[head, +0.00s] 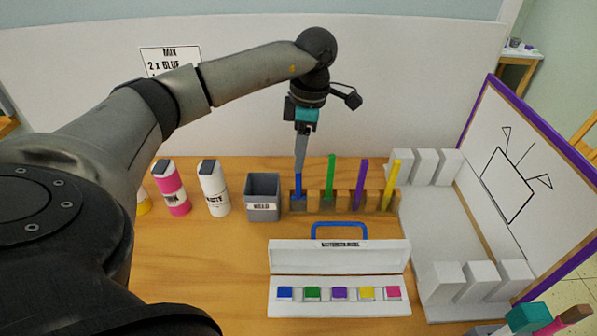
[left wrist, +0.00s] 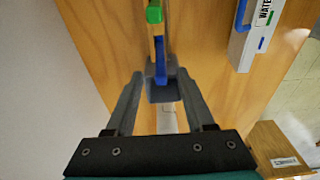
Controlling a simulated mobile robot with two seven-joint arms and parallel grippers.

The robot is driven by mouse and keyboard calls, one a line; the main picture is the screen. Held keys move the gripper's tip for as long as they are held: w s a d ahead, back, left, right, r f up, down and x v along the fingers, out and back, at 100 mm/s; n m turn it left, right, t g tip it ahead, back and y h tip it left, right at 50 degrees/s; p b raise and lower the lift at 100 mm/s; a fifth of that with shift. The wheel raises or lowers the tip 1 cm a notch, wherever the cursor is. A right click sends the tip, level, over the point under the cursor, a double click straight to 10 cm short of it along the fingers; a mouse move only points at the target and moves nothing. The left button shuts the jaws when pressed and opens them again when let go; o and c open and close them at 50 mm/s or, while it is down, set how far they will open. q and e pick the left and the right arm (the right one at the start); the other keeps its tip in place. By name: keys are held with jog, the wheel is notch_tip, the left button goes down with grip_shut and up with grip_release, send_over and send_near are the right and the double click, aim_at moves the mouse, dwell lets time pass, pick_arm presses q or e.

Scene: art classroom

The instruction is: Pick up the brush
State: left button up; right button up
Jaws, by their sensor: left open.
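A blue brush (head: 298,188) stands upright at the left end of a wooden brush holder (head: 312,203). My left gripper (head: 299,172) points down from above at this brush, its fingers open. In the left wrist view the blue brush (left wrist: 161,66) shows between the two spread fingertips (left wrist: 161,77); I cannot tell if either finger touches it. A green brush (head: 330,176), a purple brush (head: 361,184) and a yellow brush (head: 391,185) stand in the same holder to the right. My right gripper does not show.
A grey cup (head: 263,190) stands close left of the holder. White (head: 214,193) and pink (head: 172,192) bottles stand further left. An open watercolor box (head: 340,258) lies in front. White blocks (head: 425,165) and a purple-framed board (head: 520,180) are at right. Bare table lies at front left.

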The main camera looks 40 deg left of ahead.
aim_at(298, 185)
pick_arm(q)
jog(key=f, duration=0.4)
jog(key=shift+s+a+f+b, duration=0.2)
jog(key=shift+f+b, duration=0.1)
jog(key=shift+b, duration=0.05)
grip_shut()
